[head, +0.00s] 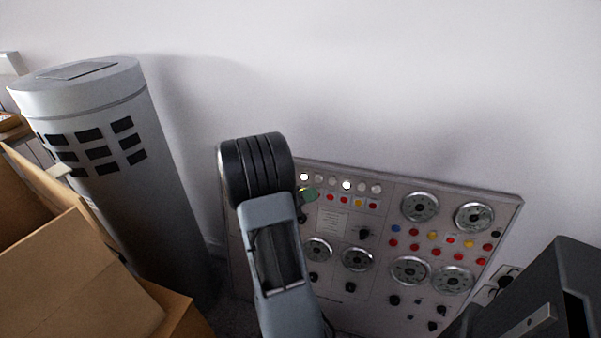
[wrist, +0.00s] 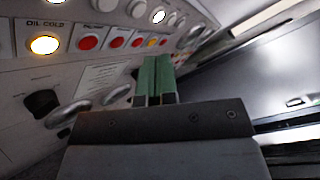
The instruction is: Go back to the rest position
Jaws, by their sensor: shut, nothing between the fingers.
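My gripper (wrist: 155,80) shows in the wrist view with its two green fingers side by side and shut, holding nothing. In the head view the gripper (head: 308,194) is a small green patch beside the black end of my arm, mostly hidden behind it. It is in front of the upper left part of a grey control panel (head: 385,190). In the wrist view the panel (wrist: 25,110) fills the left side, with a lit yellow button (wrist: 44,45) labelled "OIL COLD" and red buttons (wrist: 88,42) nearby. I cannot tell whether the fingers touch the panel.
A tall grey cylinder (head: 165,190) with dark slots stands at the left. Open cardboard boxes (head: 75,275) are in front of it. A dark box (head: 540,290) is at the lower right. The white wall (head: 380,80) above the panel is clear.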

